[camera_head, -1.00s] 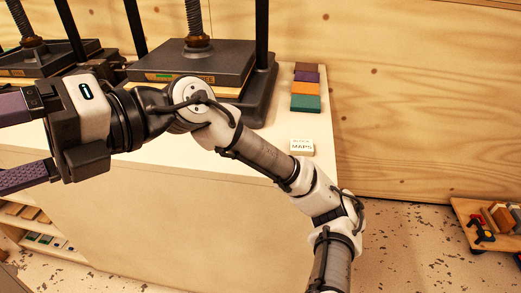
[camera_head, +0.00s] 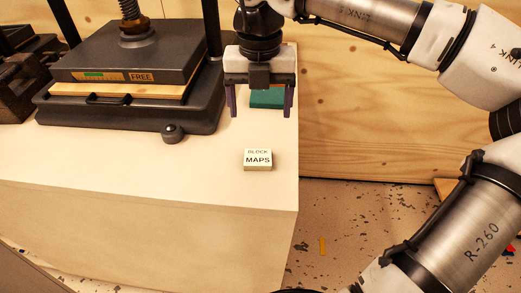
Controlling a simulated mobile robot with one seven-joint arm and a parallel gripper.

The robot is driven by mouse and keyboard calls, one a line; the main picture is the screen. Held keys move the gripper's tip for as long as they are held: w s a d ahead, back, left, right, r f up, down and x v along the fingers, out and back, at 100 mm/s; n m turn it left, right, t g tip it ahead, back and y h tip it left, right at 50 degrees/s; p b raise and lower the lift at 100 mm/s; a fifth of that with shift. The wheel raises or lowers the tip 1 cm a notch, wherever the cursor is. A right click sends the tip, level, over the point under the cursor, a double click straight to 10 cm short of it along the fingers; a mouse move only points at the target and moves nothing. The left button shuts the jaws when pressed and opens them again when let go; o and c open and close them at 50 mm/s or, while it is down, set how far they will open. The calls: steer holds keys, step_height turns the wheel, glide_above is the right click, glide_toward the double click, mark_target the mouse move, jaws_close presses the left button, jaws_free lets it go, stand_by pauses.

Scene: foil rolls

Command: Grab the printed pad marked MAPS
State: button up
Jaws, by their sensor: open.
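The printed pad marked BLOCK MAPS (camera_head: 257,160) is a small cream block lying on the white worktop, near its right edge. Its label faces up and is fully visible. My gripper (camera_head: 261,115) points down behind the pad in the picture, above the worktop. Its two purple fingers are spread wide with nothing between them that I can see held. The pad is apart from the fingers, lower in the picture.
A green block (camera_head: 267,98) lies behind my gripper, seen between the fingers. A dark screw press (camera_head: 140,75) marked FREE stands at left, with a round dark knob (camera_head: 173,133) before it. The worktop (camera_head: 120,165) is clear around the pad.

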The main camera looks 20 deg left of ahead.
mark_target(258, 155)
steer(key=f, duration=0.4)
steer(key=f+p, duration=0.1)
steer(key=f, duration=0.3)
steer(key=f+p, duration=0.1)
steer(key=f, duration=0.3)
steer(key=shift+s+a, duration=0.1)
steer(key=shift+s, duration=0.2)
steer(key=c, duration=1.1)
steer(key=shift+o, duration=0.2)
